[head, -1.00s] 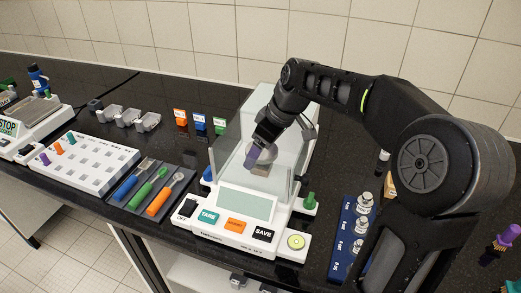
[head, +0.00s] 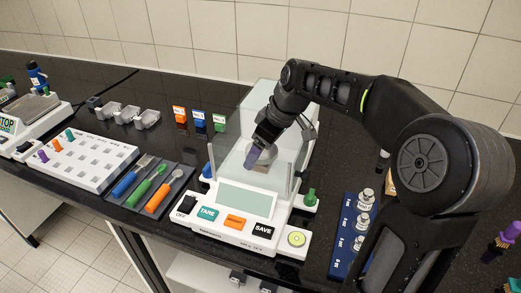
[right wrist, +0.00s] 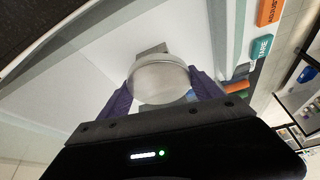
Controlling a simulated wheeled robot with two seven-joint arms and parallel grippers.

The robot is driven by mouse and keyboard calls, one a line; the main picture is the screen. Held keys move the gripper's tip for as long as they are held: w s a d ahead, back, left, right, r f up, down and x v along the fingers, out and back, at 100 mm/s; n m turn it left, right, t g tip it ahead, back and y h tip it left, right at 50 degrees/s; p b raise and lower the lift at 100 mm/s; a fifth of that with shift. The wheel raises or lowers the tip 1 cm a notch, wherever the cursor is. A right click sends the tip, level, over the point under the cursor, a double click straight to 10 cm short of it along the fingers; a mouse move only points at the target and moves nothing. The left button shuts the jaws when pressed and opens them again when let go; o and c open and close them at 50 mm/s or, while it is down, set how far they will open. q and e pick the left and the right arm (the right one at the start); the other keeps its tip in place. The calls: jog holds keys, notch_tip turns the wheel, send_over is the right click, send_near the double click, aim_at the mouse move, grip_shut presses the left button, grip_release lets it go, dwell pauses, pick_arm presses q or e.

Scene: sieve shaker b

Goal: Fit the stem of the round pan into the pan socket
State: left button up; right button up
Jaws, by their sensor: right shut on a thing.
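The round pan (right wrist: 160,80) is a pale metal disc held between the purple fingers of my right gripper (right wrist: 160,90). In the head view my right gripper (head: 256,156) and the pan (head: 268,154) are inside the glass-walled chamber of the white balance (head: 237,222). A small grey piece (right wrist: 152,48) shows just past the pan's rim in the right wrist view; I cannot tell whether it is the socket or the stem. In the head view a brownish patch (head: 261,170) shows below the pan. Whether the stem is seated is hidden. My left gripper is not in view.
Clear chamber walls (head: 232,135) stand close around my right gripper. A blue weight rack (head: 345,240) is to the right of the balance. A tool tray (head: 180,196) and white peg board (head: 92,165) are to its left. Small coloured blocks (head: 199,120) stand behind.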

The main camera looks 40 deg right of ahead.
jog(key=shift+f+b, duration=0.5)
jog(key=shift+f, duration=0.1)
dwell(0.5)
dwell(0.3)
jog(key=o, duration=1.5)
jog(key=shift+r+p, duration=1.2)
jog(key=shift+r, duration=0.4)
notch_tip(320, 180, up, 9)
jog(key=p, duration=0.6)
jog(key=shift+f, duration=0.1)
